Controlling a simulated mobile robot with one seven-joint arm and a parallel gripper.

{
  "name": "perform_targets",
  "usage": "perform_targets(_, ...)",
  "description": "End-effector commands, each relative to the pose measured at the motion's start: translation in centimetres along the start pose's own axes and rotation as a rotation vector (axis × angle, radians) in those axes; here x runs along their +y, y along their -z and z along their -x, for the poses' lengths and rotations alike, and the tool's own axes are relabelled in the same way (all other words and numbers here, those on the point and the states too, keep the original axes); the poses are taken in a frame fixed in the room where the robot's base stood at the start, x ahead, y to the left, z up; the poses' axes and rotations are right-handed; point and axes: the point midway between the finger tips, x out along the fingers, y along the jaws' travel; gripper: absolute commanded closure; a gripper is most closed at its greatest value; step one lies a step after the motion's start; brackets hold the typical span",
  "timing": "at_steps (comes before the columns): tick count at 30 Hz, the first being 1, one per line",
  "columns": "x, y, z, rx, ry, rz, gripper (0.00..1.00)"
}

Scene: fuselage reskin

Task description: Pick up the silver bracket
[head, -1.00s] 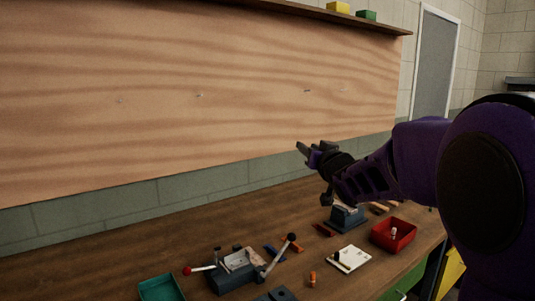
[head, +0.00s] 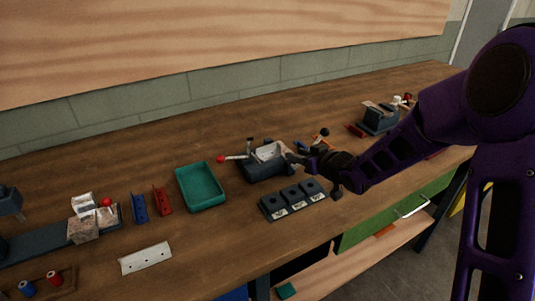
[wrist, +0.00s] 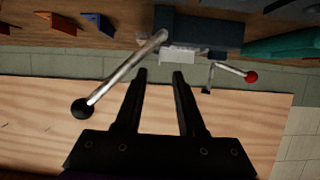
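A silver piece, which looks like the bracket, sits in a dark clamp fixture (head: 262,172) near the middle of the bench. This silver bracket (head: 269,152) also shows in the wrist view (wrist: 182,55), beyond my fingertips. I cannot make out its exact shape. The fixture has lever handles, one with a red knob (head: 220,159) and one with a black knob (wrist: 82,108). My gripper (head: 291,157) is just right of the fixture in the head view. In the wrist view its two fingers (wrist: 160,76) are apart with nothing between them.
A green tray (head: 201,187) stands left of the fixture. A dark block with several labelled pads (head: 292,200) lies in front. A white plate with holes (head: 146,258), a red channel (head: 162,200) and a blue channel (head: 139,208) lie further left. Bare bench lies behind.

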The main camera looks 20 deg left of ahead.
Motion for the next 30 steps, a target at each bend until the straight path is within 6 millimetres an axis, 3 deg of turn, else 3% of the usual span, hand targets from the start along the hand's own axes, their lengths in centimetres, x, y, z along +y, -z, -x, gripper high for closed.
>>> perform_targets(3,-0.1,-0.1,-2.1,0.000,0.002,0.001,0.61)
perform_targets(11,-0.1,0.0,-4.0,0.001,0.001,0.000,0.61)
perform_targets(19,-0.1,0.1,-7.8,0.000,0.001,0.001,0.61)
perform_targets(29,0.0,0.2,-8.6,0.000,-0.001,0.001,0.61)
perform_targets(30,0.0,0.2,-8.6,0.000,-0.001,0.001,0.68)
